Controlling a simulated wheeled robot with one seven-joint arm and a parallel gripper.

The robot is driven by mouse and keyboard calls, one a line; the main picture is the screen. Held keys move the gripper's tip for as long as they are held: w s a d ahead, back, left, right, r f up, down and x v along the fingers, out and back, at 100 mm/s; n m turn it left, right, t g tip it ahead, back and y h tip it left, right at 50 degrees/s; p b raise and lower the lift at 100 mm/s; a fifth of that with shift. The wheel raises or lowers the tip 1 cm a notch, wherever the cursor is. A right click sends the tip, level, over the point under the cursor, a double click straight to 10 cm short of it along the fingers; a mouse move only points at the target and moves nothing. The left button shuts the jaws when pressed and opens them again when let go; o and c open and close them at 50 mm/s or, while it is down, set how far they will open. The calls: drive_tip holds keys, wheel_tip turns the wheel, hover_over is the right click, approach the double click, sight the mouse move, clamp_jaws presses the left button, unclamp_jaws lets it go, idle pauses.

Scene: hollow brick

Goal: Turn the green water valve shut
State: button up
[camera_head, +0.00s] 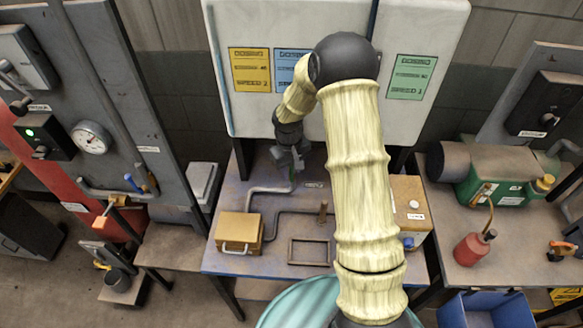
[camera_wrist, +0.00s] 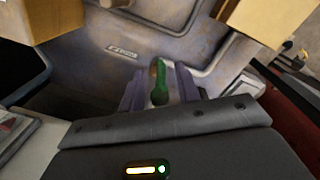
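The green valve handle (camera_wrist: 158,84) shows in the wrist view as a slim upright lever on a grey pipe. My gripper (camera_wrist: 160,76) has one finger on each side of it, with small gaps showing between the fingers and the handle. The gripper looks open around the handle, and firm contact is not visible. In the head view my gripper (camera_head: 290,160) reaches down to the back of the blue-grey workbench (camera_head: 225,262), where it hides most of the valve.
On the bench are a tan box with a handle (camera_head: 239,232), grey pipes (camera_head: 268,190), a square frame (camera_head: 309,252) and another tan box (camera_head: 412,215) partly behind my arm. A white board with coloured signs (camera_head: 250,72) stands behind. A red oil can (camera_head: 470,250) sits on the right table.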

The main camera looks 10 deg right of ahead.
drive_tip(key=shift+f, duration=0.3)
clamp_jaws()
